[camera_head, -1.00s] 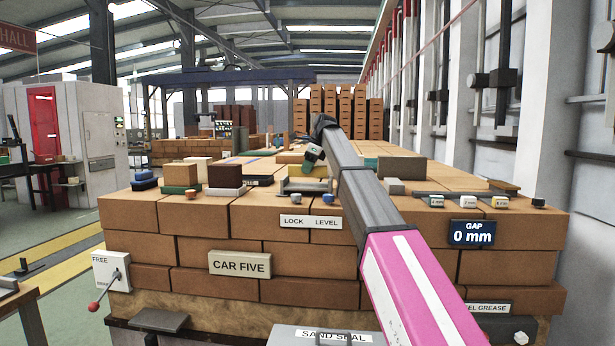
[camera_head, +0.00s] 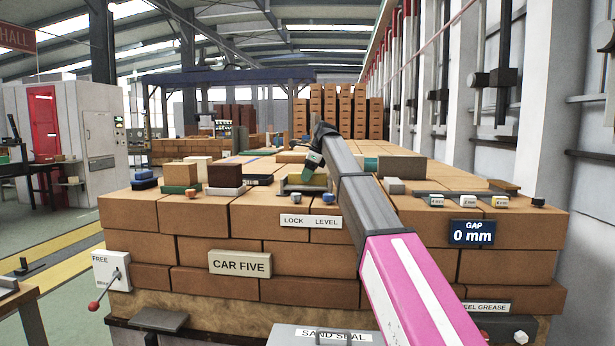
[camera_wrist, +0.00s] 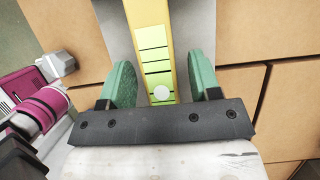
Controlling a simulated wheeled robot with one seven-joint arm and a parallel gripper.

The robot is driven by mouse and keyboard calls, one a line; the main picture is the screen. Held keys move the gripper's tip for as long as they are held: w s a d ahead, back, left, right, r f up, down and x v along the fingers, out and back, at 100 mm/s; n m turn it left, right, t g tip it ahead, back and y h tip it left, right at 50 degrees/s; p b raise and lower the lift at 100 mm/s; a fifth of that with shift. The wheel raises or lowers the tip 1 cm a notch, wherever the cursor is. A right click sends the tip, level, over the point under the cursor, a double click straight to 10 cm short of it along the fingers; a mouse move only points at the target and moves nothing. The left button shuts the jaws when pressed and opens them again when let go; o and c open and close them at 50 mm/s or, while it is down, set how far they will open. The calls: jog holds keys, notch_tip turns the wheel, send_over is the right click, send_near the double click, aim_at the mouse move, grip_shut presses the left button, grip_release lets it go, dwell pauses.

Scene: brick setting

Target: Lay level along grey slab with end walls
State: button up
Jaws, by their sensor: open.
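The yellow level (camera_wrist: 154,20), with a pale green scale and dark lines, runs up the middle of the wrist view. The grey slab (camera_wrist: 188,14) shows on both sides beneath it. In the head view the slab with end walls (camera_head: 303,191) sits on the brick top behind the LOCK LEVEL label, with a little of the level (camera_head: 294,178) above it. My gripper (camera_wrist: 162,75) is open. Its green fingers straddle the level with a gap on each side. In the head view my gripper (camera_head: 312,166) hides part of the level and slab. I cannot tell whether the level rests fully on the slab.
Small blocks (camera_head: 225,178) stand left of the slab. An orange knob (camera_head: 308,197) and a blue knob (camera_head: 328,197) are in front. A grey block (camera_head: 394,186), a larger brown-grey block (camera_head: 402,168) and a rail with labelled pieces (camera_head: 468,200) are to the right.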

jog(key=v, duration=1.2)
